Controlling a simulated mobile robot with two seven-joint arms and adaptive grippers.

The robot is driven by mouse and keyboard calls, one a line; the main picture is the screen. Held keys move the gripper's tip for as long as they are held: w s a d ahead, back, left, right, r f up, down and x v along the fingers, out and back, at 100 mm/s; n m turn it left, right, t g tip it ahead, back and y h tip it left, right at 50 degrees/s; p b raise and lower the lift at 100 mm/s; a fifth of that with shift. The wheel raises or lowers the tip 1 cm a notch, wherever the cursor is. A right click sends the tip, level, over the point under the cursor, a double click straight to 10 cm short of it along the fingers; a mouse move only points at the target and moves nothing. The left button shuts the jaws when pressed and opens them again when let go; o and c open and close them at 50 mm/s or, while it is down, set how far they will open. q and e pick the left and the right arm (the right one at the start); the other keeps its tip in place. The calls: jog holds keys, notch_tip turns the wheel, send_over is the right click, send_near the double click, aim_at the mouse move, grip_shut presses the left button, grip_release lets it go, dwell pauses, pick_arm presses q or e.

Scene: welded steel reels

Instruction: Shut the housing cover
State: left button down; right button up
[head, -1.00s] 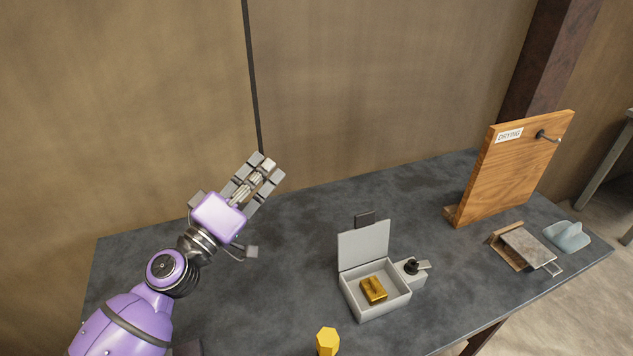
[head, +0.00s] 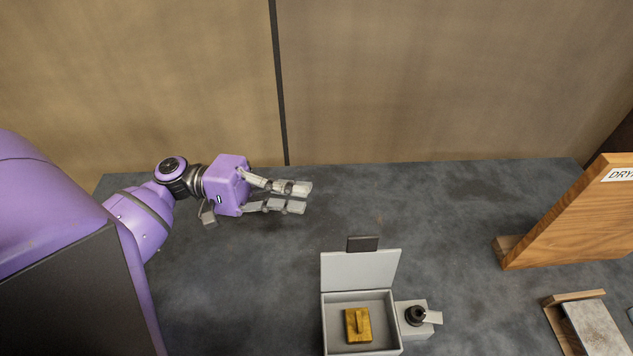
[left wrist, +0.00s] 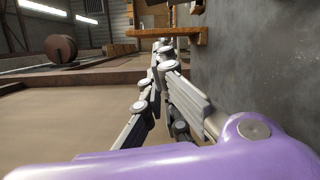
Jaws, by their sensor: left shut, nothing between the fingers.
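The housing is a light grey box (head: 329,318) at the front middle of the table. Its cover (head: 359,271) stands up, open, at the back edge, with a dark tab (head: 363,243) on top. A brass block (head: 358,325) lies inside the box. My left gripper (head: 306,197) is shut and empty. It is above the table, behind and to the left of the cover, with its fingers pointing right and not touching the cover. Its fingers also show in the left wrist view (left wrist: 160,60). My right gripper is not in view.
A small grey block with a black knob and lever (head: 416,317) adjoins the box's right side. A wooden board with a sign (head: 575,220) stands at the right, with a framed grey plate (head: 592,330) before it. The table (head: 440,205) is clear behind the box.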

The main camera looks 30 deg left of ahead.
pick_arm(q)
jog(key=d+r+p, duration=0.1)
jog(key=d, duration=0.9)
jog(key=shift+s+d+p, duration=0.15)
jog(key=shift+p, duration=0.2)
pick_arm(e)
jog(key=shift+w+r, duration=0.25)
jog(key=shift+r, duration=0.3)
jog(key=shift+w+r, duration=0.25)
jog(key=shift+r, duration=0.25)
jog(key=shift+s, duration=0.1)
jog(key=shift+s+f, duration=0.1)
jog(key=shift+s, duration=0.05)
